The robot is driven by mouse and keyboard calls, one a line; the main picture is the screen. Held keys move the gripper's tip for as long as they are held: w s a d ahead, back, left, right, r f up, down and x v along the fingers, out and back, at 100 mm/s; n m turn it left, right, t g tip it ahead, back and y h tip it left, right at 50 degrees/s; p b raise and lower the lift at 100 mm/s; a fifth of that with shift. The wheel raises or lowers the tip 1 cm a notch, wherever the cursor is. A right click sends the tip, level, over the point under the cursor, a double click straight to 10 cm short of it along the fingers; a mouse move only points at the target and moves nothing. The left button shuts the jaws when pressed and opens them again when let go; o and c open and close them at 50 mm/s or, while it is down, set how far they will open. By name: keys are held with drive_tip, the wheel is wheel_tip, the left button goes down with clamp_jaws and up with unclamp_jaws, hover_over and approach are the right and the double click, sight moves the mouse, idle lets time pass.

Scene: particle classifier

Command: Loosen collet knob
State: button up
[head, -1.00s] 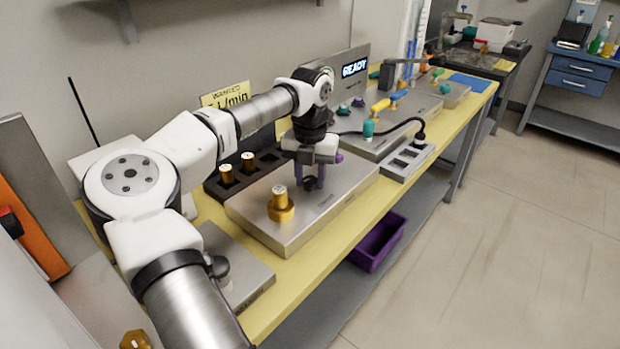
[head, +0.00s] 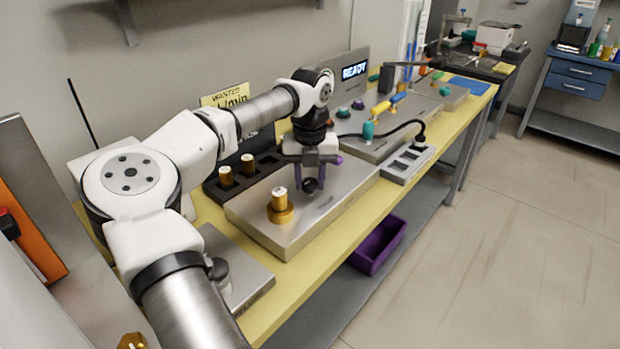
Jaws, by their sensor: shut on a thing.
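The collet knob is a small dark round knob (head: 311,186) on top of the flat metal block (head: 345,192) on the bench. My gripper (head: 309,182) points down over the block, with its purple fingers around the dark knob, shut on it. A brass collet with a white top (head: 280,200) stands upright at the block's front left, in a brass ring, apart from my gripper. The exact finger contact is too small to see clearly.
A dark rack (head: 213,190) with brass pieces stands behind the block. A grey slotted tray (head: 400,172) and a black cable lie to the right. A display reading READY (head: 354,70) stands behind. A purple bin (head: 378,247) sits on the shelf below.

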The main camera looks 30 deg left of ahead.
sight(310, 181)
drive_tip(key=o, duration=1)
wheel_tip(310, 181, up, 14)
drive_tip(key=shift+f, duration=0.1)
